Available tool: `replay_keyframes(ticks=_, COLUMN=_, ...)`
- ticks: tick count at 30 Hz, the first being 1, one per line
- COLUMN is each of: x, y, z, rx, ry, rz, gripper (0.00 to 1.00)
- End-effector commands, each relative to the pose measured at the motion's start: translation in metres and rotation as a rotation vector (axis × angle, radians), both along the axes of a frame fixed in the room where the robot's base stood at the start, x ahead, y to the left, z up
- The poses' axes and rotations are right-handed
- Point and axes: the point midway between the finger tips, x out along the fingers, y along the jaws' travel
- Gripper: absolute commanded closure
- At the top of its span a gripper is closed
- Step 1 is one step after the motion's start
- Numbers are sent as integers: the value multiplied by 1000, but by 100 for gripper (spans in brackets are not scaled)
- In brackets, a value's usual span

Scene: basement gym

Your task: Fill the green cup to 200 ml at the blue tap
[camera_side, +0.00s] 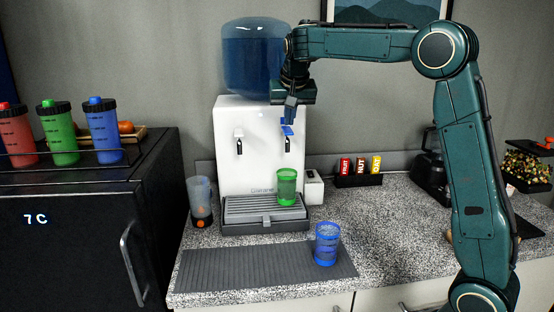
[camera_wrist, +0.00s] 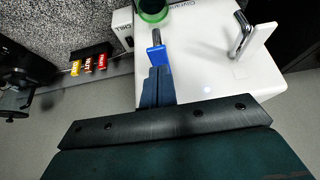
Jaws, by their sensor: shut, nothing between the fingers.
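The green cup (camera_side: 287,188) stands upright on the right part of the drip tray (camera_side: 240,226), below the blue tap (camera_side: 287,131) of the white dispenser (camera_side: 230,170). I cannot tell the water level in it. In the wrist view part of the green cup (camera_wrist: 152,12) shows at the top edge, beyond the blue lever (camera_wrist: 157,54). My gripper (camera_side: 290,115) is shut and empty, pointing down just above the blue tap. In the wrist view its fingertips (camera_wrist: 157,72) are at the blue lever; whether they touch it I cannot tell.
A second tap (camera_side: 239,140) is at the left of the dispenser. A blue cup (camera_side: 327,244) stands on the grey mat (camera_side: 225,275). A clear shaker (camera_side: 200,203) is left of the tray. Small labelled packets (camera_side: 360,166) and a coffee maker (camera_side: 430,165) stand at the right.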

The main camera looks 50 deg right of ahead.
Motion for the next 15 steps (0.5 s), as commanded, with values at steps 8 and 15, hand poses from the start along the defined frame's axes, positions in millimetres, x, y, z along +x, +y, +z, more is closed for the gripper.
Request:
replay_keyframes(ticks=8, x=2, y=-2, z=-5, rx=0, ry=-1, rz=0, gripper=100)
replay_keyframes(ticks=15, x=2, y=-2, z=-5, rx=1, ry=-1, rz=0, gripper=100)
